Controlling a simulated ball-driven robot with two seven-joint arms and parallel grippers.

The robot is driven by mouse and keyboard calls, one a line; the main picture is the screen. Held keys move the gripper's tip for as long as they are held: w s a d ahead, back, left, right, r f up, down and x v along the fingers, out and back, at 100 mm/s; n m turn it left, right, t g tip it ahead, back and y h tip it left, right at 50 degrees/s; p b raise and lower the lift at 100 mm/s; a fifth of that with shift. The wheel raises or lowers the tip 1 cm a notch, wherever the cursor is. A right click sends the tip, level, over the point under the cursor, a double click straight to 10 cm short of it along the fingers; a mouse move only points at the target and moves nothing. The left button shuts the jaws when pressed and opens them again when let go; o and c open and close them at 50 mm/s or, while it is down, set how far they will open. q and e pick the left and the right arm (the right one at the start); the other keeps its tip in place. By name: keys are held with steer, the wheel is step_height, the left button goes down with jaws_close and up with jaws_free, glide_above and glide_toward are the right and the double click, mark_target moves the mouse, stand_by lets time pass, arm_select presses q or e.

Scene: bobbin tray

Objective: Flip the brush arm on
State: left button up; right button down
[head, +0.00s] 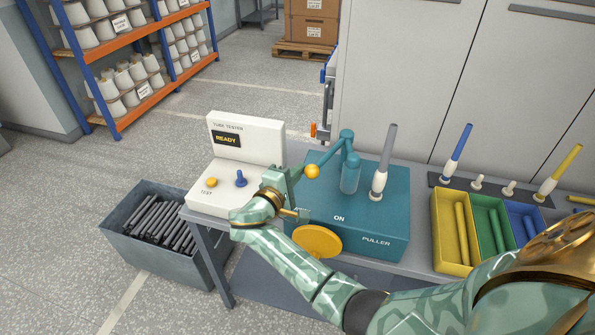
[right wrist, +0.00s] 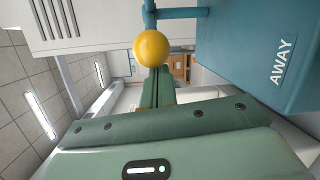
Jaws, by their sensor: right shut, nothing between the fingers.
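The teal puller box (head: 382,222) stands on the bench, with "ON" and "PULLER" on its front. Its brush arm (head: 333,155) is a teal lever ending in a yellow ball knob (head: 312,171), which leans out to the left. My right gripper (head: 298,174) is shut and empty, just left of the knob. In the right wrist view, the knob (right wrist: 152,48) shows just beyond the closed fingers (right wrist: 157,88); I cannot tell whether they touch. The box (right wrist: 262,50) there bears the word "AWAY". My left gripper is not in view.
A white tube tester (head: 245,140) reading "READY" stands left of the box. A yellow disc (head: 317,241) is on the box's front. A tube on a spindle (head: 384,160) rises from its top. Coloured trays (head: 448,258) stand at right; a grey bin (head: 130,232) is at left.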

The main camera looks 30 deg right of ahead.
steer(key=s+d+n+t+y+p, duration=0.5)
steer(key=s+d+t+p, duration=0.1)
steer(key=s, duration=0.4)
steer(key=shift+n+y+p, duration=0.3)
steer(key=shift+n+p, duration=0.1)
steer(key=shift+p, duration=0.25)
steer(key=shift+s, duration=0.1)
